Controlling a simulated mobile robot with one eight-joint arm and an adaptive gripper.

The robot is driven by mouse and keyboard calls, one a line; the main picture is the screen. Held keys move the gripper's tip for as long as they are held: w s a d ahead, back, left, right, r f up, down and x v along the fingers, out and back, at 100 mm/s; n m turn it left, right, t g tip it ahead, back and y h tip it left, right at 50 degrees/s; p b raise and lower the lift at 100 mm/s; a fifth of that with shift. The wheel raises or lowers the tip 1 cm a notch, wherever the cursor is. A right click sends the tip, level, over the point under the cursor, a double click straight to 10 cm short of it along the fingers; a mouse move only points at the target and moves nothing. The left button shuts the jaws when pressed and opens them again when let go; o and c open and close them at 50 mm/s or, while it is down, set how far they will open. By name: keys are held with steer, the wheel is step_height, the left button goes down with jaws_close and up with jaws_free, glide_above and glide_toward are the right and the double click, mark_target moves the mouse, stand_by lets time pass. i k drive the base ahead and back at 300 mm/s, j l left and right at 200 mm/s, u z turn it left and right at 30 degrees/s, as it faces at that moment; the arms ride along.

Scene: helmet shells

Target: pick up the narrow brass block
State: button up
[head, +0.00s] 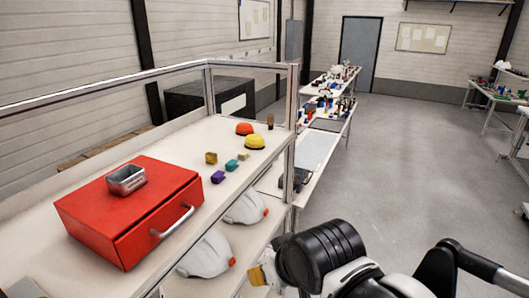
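A small brass-coloured block (211,158) stands on the upper shelf, beyond the red box. A smaller, flatter gold-brown block (243,156) lies to its right, beside a teal block. A thin brown upright piece (270,120) stands at the shelf's far right end. I cannot tell for sure which of these is the narrow brass block. My gripper (257,275) is at the bottom centre, in front of the shelf unit and apart from these blocks. A yellowish patch shows at its end; its fingers are not clear.
A red box (130,210) with a silver handle bears a metal tin (126,180). Teal (231,166) and purple (217,177) blocks and red (244,128) and yellow (254,142) domes share the shelf. White helmet shells (207,255) sit below. A frame post (291,130) edges the shelf. Floor at right is clear.

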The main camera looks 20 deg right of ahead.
mark_target(210, 158)
steer(key=i+j+z, duration=0.6)
steer(key=i, duration=0.2)
steer(key=i+l, duration=0.05)
steer(key=l, duration=0.05)
